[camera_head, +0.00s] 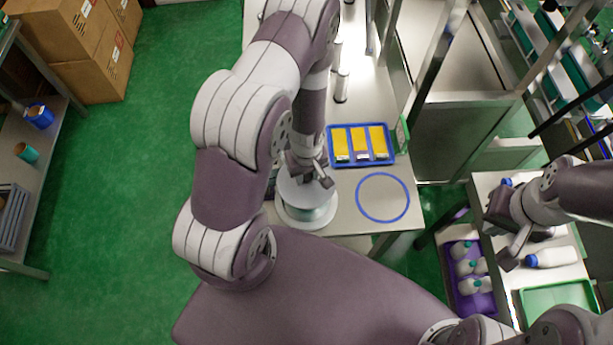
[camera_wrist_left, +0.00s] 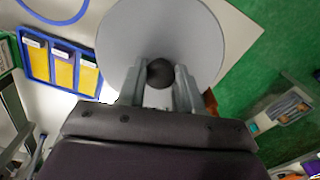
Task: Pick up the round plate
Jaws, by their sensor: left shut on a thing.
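The round plate (camera_wrist_left: 120,35) is a light grey disc with a dark round knob (camera_wrist_left: 160,72) at its middle. In the head view the round plate (camera_head: 290,191) sits on or just above a pale round base (camera_head: 308,218) at the table's near left corner. I cannot tell whether they touch. My left gripper (camera_wrist_left: 160,82) is shut on the knob from above; its fingers stand on both sides of the knob. In the head view my left gripper (camera_head: 318,178) partly hides the plate. My right gripper (camera_head: 507,258) hangs at the right; its finger gap is unclear.
A blue tray (camera_head: 361,164) with yellow packs lies behind the plate. A blue ring marking (camera_head: 382,197) on the table is empty. White bottles (camera_head: 552,257), a green tray (camera_head: 558,303) and a purple crate (camera_head: 462,233) are at the right. Cardboard boxes (camera_head: 75,50) stand far left.

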